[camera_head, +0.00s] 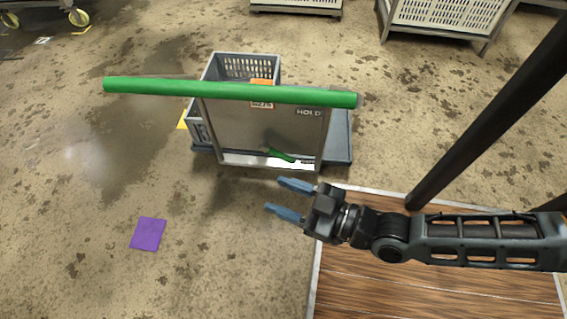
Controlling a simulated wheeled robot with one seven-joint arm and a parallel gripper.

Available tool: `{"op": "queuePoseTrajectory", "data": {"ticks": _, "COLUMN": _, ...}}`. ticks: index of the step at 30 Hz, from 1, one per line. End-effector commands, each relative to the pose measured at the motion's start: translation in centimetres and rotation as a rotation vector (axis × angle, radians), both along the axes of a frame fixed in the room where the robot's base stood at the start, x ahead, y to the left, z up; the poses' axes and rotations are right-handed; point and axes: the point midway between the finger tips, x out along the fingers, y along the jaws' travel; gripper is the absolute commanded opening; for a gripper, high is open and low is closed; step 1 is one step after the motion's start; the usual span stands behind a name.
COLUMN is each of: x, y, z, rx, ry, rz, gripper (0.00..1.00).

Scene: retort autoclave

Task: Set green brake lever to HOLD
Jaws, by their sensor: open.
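The green brake lever (282,155) is a short green handle low on the front panel of a grey cart (232,126). It slants down to the right, and its lower end is near a white label. The word HOLD (309,112) is printed at the panel's upper right. A long green push bar (230,92) crosses the top of the cart. My gripper (281,196) is open and empty. Its two blue fingers point left, in front of and below the lever in the picture, apart from it.
The cart carries a grey crate (213,73) with an orange item inside. A purple square (148,234) lies on the floor at left. A wooden platform (420,285) lies under my arm, with a dark post (490,125) at right. Perforated crates stand at the back.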

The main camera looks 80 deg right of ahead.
Motion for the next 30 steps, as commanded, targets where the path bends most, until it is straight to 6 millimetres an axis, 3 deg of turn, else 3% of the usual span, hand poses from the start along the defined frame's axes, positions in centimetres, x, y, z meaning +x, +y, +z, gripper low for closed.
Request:
{"op": "queuePoseTrajectory", "data": {"ticks": 10, "x": 5.7, "y": -10.6, "z": -12.3, "rx": -0.172, "ry": 0.010, "rz": -0.475, "gripper": 0.51}}
{"op": "queuePoseTrajectory", "data": {"ticks": 18, "x": 7.7, "y": -17.7, "z": -20.7, "rx": -0.303, "ry": 0.280, "rz": -0.929, "gripper": 0.51}}
{"op": "queuePoseTrajectory", "data": {"ticks": 24, "x": 7.8, "y": -19.5, "z": -24.4, "rx": -0.355, "ry": 0.597, "rz": -1.188, "gripper": 0.51}}
{"op": "queuePoseTrajectory", "data": {"ticks": 30, "x": 7.5, "y": -19.2, "z": -25.7, "rx": -0.365, "ry": 0.833, "rz": -1.307, "gripper": 0.51}}
